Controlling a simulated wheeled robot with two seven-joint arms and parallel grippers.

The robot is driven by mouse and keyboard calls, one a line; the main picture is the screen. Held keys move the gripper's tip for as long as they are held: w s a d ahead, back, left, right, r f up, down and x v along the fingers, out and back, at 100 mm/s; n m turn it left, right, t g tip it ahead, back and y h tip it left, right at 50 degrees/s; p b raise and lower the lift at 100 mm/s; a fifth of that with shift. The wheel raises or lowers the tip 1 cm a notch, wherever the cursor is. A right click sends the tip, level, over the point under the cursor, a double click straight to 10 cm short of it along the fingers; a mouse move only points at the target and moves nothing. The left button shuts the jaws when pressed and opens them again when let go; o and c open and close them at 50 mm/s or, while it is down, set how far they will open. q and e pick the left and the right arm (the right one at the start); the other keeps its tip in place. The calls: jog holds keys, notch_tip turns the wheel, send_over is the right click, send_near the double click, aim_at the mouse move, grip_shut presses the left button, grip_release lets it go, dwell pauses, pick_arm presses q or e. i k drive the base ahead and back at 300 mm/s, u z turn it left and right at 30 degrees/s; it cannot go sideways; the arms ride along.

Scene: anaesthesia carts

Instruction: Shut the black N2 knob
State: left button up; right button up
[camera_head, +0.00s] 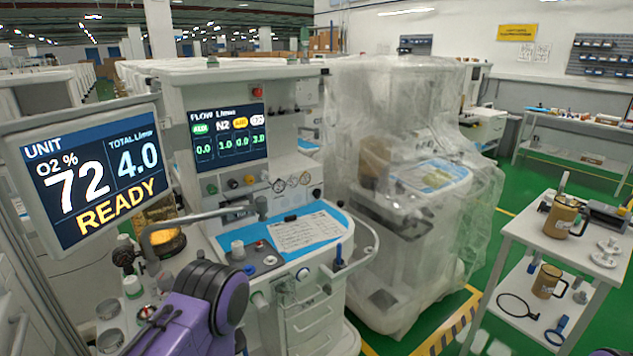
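The black N2 knob (232,184) is a small dark round knob in the row on the front of the anaesthesia cart, under the flow screen (228,134). The knobs beside it are green (212,189), orange (249,180) and pale (265,175). The flow screen reads 1.0 under N2, 3.0 in the last column and 0.0 in the other two. A purple and dark grey link of my own arm fills the lower left foreground. I see no fingers of either gripper, and nothing of mine visibly touches the knob.
A tilted unit monitor (92,172) at left reads O2 72 %, total 4.0, READY. A grey bent tube (190,222) crosses below the knobs. A plastic-covered cart (395,190) stands at right, then a white shelf (575,248) with brown jugs. Green floor lies between.

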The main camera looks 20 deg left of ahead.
aim_at(232, 183)
jog(key=z, duration=0.65)
jog(key=i, duration=1.1)
jog(key=u, duration=0.65)
